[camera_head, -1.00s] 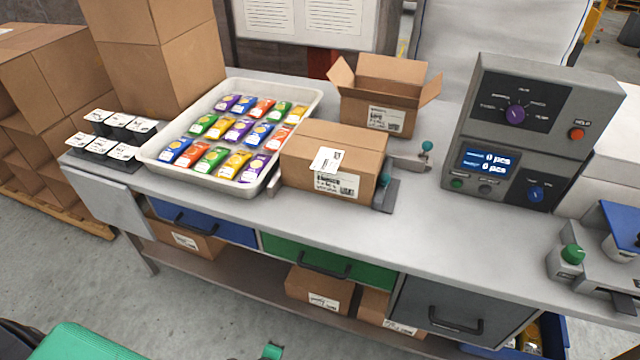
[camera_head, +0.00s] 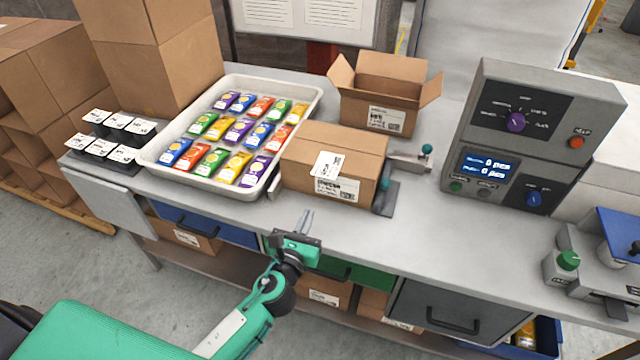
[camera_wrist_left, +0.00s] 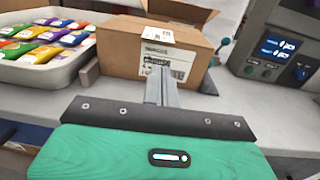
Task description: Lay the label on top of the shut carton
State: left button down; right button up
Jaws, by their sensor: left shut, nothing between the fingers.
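The shut carton (camera_head: 300,160) stands on the bench, right of the tray. A white label (camera_head: 327,164) lies on its top near the front edge; another printed label is on the carton's front face. In the left wrist view the carton (camera_wrist_left: 120,52) is straight ahead and the loose label (camera_wrist_left: 157,35) shows on its top. My left gripper (camera_head: 305,222) is shut and empty, in front of the carton and apart from the label. Its fingers (camera_wrist_left: 160,85) hide part of the carton's front in the wrist view. My right gripper is not in view.
A white tray (camera_head: 150,158) of colourful packets stands left of the carton. An open carton (camera_head: 375,100) is behind. A control unit (camera_head: 530,140) stands right. Label stacks (camera_head: 118,137) are at the bench's left end. The bench between carton and control unit is mostly clear.

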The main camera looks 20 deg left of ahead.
aim_at(324, 177)
pick_arm(q)
jog(key=w+p, duration=0.2)
jog(key=w, duration=0.9)
jog(key=shift+w, duration=0.15)
jog(key=shift+w, duration=0.1)
jog(key=shift+w+f, duration=0.15)
jog(key=shift+w, duration=1.5)
jog(key=shift+a, duration=0.1)
jog(key=shift+s, duration=0.1)
